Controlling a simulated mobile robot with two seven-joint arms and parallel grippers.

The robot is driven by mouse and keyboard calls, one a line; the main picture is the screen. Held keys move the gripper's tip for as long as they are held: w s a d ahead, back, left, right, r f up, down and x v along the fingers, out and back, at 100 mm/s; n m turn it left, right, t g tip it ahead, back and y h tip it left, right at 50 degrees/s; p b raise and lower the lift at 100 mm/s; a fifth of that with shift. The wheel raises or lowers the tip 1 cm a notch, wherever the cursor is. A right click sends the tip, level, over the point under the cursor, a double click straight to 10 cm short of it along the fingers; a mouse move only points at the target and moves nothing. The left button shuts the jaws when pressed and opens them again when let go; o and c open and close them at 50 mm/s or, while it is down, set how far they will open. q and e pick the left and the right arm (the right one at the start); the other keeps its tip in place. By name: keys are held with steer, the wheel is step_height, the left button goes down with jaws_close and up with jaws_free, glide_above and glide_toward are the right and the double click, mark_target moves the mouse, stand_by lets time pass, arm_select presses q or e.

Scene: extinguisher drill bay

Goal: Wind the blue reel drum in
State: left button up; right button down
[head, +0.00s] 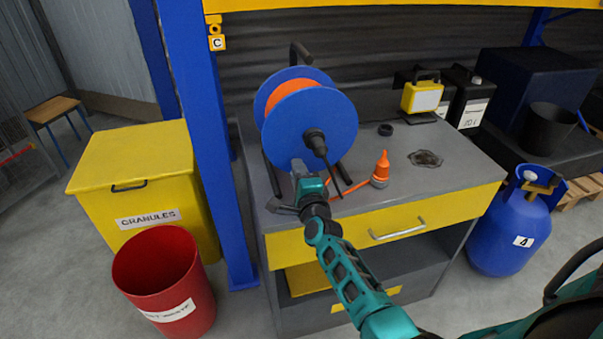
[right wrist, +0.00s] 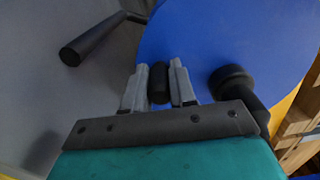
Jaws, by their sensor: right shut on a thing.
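The blue reel drum (head: 335,115) stands on the grey workbench top, with orange cable (head: 290,90) wound between its two blue discs. A black hub (head: 315,138) sticks out of its near face. My right gripper (head: 306,172) is at the drum's lower near side, below the hub. In the right wrist view the fingers are closed around a short dark grip (right wrist: 158,84), which looks like the reel's handle, in front of the blue disc (right wrist: 215,40). The gripper hides much of it in the head view. An orange cable end with an orange plug (head: 381,170) stands on the bench. My left gripper is not in view.
A yellow work lamp (head: 423,97) and a black ring (head: 385,130) are at the bench's back. A dark patch (head: 426,158) marks the right part. A red bin (head: 165,275) and yellow granules box (head: 140,180) stand left, a blue gas cylinder (head: 515,225) right.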

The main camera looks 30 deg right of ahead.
steer(key=shift+w+r, duration=0.1)
stand_by(0.3)
steer(key=c, duration=0.9)
jaws_free()
steer(key=p+v, duration=0.3)
steer(key=v, duration=0.5)
steer(key=shift+r+p, duration=0.1)
steer(key=shift+p, duration=0.25)
steer(key=shift+v, duration=2.5)
